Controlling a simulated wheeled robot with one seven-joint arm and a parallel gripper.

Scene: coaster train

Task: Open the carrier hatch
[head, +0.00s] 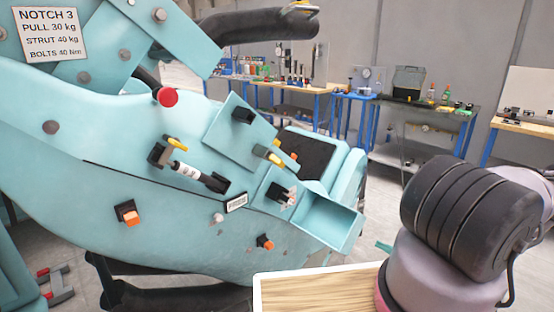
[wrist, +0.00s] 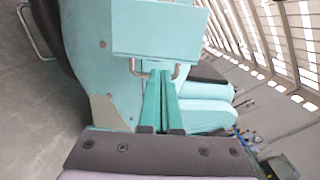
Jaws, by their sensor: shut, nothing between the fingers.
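The teal carrier body (head: 150,215) fills the left of the head view. On it sits a tilted square teal panel (head: 228,132) with a black block and a yellow-tipped lever (head: 268,155). Below right is an open-topped teal box (head: 328,222). I cannot tell for certain which part is the hatch. In the wrist view a flat teal panel (wrist: 160,28) is ahead, with a metal bar handle (wrist: 178,71) below its edge. My gripper (wrist: 161,78) is shut and empty, its teal fingers pointing at the handle; contact cannot be told. In the head view my wrist mostly hides the gripper.
A red knob (head: 168,97), a white-and-black strut (head: 198,176) and orange-tipped latches (head: 127,213) stick out from the body. A wooden board (head: 315,290) lies at the bottom. Workbenches (head: 420,105) stand at the back, with grey floor before them.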

